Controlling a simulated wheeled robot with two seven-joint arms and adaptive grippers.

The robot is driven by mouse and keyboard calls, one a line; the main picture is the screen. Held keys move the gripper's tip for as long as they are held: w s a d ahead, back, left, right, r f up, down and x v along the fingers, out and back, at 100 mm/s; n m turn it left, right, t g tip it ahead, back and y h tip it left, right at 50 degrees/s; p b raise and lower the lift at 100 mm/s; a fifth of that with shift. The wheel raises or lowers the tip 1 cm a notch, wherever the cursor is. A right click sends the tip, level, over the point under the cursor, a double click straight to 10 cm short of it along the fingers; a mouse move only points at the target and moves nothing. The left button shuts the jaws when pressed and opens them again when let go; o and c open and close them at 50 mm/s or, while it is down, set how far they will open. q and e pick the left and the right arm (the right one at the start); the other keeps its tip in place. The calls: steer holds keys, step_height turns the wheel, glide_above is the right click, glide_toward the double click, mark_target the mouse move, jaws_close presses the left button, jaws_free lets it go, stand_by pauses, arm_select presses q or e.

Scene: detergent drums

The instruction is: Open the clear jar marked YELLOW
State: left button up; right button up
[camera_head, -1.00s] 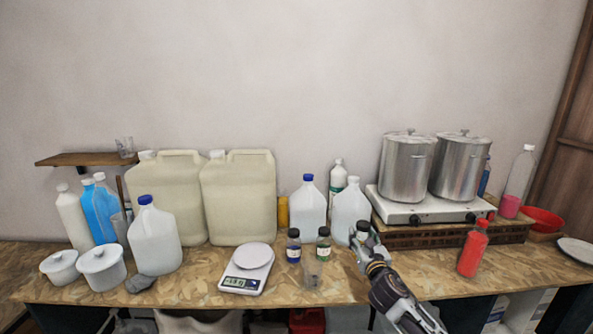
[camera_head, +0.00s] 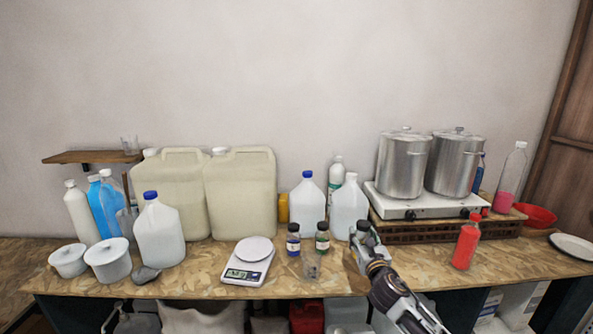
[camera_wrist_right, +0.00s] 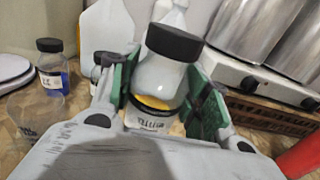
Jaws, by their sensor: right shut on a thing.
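The clear jar with a black lid (camera_wrist_right: 174,42) and yellow contents is between the green-padded fingers of my right gripper (camera_wrist_right: 165,100) in the right wrist view. Its white label is partly hidden and seems to read YELLOW. The lid is on, and the jar looks tilted in this view. In the head view the jar (camera_head: 363,228) shows at the tip of my right gripper (camera_head: 362,246), near the middle of the bench. My right gripper is shut on the jar's body, below the lid. My left gripper is not in view.
White jugs (camera_head: 348,207) stand behind. A red bottle (camera_head: 466,243) stands to the right. A scale (camera_head: 246,273) is further left.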

step_height(320, 180, up, 10)
steer(key=s, duration=0.3)
steer(key=shift+s+f, duration=0.5)
steer(key=shift+s, duration=2)
steer(key=s+f, duration=0.5)
steer(key=f, duration=0.5)
steer(key=s+f, duration=0.6)
steer(key=f, duration=0.4)
steer(key=shift+s+d+f+h, duration=0.15)
steer(key=shift+d+f+h, duration=0.15)
steer(key=shift+f, duration=0.1)
steer(key=shift+a, duration=0.15)
steer(key=s+a+r+n+g+y, duration=0.1)
steer(key=a+r+n+g+y, duration=0.1)
steer(key=a+y, duration=0.3)
steer(key=s+a+r+n+g+y, duration=0.2)
steer(key=a+n+y, duration=0.3)
steer(key=a, duration=0.6)
steer(key=shift+s+r+n+y, duration=0.15)
steer(key=shift+r+n+y, duration=0.15)
steer(key=shift+r+y, duration=0.45)
steer(key=shift+f, duration=0.15)
jaws_close()
